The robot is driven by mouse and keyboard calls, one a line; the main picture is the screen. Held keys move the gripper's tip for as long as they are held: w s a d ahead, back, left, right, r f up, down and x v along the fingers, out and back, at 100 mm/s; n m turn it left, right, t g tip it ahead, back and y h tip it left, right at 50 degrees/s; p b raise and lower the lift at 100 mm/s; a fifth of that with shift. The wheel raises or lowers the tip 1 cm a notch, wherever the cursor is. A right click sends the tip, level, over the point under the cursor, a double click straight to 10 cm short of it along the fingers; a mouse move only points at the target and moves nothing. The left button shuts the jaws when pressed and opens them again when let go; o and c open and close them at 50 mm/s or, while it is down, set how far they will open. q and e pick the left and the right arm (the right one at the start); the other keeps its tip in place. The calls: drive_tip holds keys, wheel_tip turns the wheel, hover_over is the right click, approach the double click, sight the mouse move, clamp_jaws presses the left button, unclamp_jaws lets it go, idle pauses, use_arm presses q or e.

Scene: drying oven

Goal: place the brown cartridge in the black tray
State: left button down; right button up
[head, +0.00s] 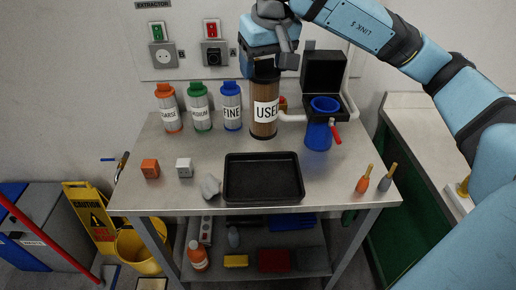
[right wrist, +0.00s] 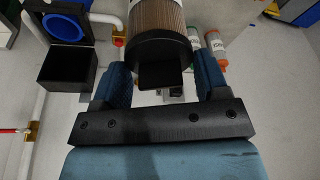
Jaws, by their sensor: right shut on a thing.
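The brown cartridge (head: 264,112) has a black top and a white label reading "USED". It is upright at the back middle of the table, behind the black tray; I cannot tell whether its base touches the table. My right gripper (head: 267,66) is above it, shut on its black top. In the right wrist view the cartridge (right wrist: 158,22) extends away from the gripper (right wrist: 163,82), with a finger on each side of its black end. The black tray (head: 263,199) lies empty at the table's front middle. My left gripper is not in view.
Orange, green and blue-capped cartridges (head: 231,106) stand left of the brown one. A blue cup-like housing (head: 318,132) with a red handle and an open black box (head: 323,72) are to its right. Two small blocks (head: 150,168), a grey lump (head: 210,186) and two pointed tools (head: 364,179) flank the tray.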

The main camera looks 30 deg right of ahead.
sight(264, 133)
wheel_tip(264, 133, down, 12)
drive_tip(key=shift+d+f, duration=0.1)
drive_tip(key=shift+f, duration=0.1)
drive_tip(key=shift+f+b, duration=0.35)
drive_tip(key=shift+f, duration=2.15)
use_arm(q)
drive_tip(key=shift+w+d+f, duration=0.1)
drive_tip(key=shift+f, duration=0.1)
use_arm(e)
drive_tip(key=shift+f+b, duration=0.2)
drive_tip(key=shift+b, duration=0.1)
drive_tip(key=o, duration=1.2)
drive_tip(key=shift+o, duration=0.2)
drive_tip(key=shift+r, duration=0.1)
